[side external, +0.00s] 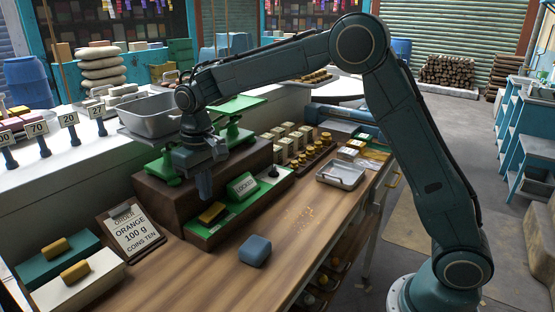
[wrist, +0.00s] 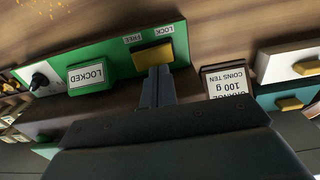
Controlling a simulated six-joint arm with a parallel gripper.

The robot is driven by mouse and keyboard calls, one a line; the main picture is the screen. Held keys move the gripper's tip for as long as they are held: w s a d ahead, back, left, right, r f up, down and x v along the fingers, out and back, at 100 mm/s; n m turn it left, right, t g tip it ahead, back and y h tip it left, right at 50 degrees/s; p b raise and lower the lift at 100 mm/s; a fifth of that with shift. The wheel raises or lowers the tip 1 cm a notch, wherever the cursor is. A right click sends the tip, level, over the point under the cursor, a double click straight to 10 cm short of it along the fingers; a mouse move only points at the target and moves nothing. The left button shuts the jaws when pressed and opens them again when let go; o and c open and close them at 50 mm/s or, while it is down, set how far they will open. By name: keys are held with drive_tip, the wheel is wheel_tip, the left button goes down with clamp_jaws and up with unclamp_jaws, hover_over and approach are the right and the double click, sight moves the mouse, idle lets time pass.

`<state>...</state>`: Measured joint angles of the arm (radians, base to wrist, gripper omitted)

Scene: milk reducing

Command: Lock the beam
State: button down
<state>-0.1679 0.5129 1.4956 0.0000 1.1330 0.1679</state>
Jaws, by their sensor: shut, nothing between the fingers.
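The green balance (side external: 160,168) stands on a brown wooden base (side external: 165,205), with a grey metal pan (side external: 150,115) on its left side. On the green front strip is a yellow sliding block (side external: 213,213), also in the wrist view (wrist: 153,52), by the labels LOCK (wrist: 162,31) and FREE (wrist: 132,39); it sits nearer LOCK. A green sign (side external: 243,186) reads LOCKED. My gripper (side external: 204,197) is shut and empty, pointing down. In the wrist view its fingertips (wrist: 158,72) reach the yellow block's edge; I cannot tell whether they touch.
A black knob (side external: 273,171) stands on the strip's right end. An order card (side external: 132,232) and two yellow-handled drawer boxes (side external: 75,272) are at the left. A blue block (side external: 255,250) lies on the wooden counter. A metal tray (side external: 341,175) is to the right. The front counter is mostly clear.

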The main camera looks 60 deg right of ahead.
sight(211, 214)
wheel_tip(211, 214, up, 3)
drive_tip(key=shift+f, duration=0.1)
idle(0.4)
drive_tip(key=s+d+r+t, duration=0.1)
drive_tip(key=s+d+r, duration=0.2)
drive_tip(key=s+r, duration=0.35)
drive_tip(key=s+d+r+t, duration=0.2)
drive_tip(key=s+d+r, duration=0.1)
drive_tip(key=s, duration=0.7)
drive_tip(key=s+d+f+t, duration=0.2)
drive_tip(key=s+f, duration=0.1)
drive_tip(key=s, duration=1.2)
drive_tip(key=shift+d+f+t, duration=0.2)
drive_tip(key=shift+f+t, duration=0.1)
drive_tip(key=shift+f, duration=0.05)
drive_tip(key=c, duration=2.1)
unclamp_jaws()
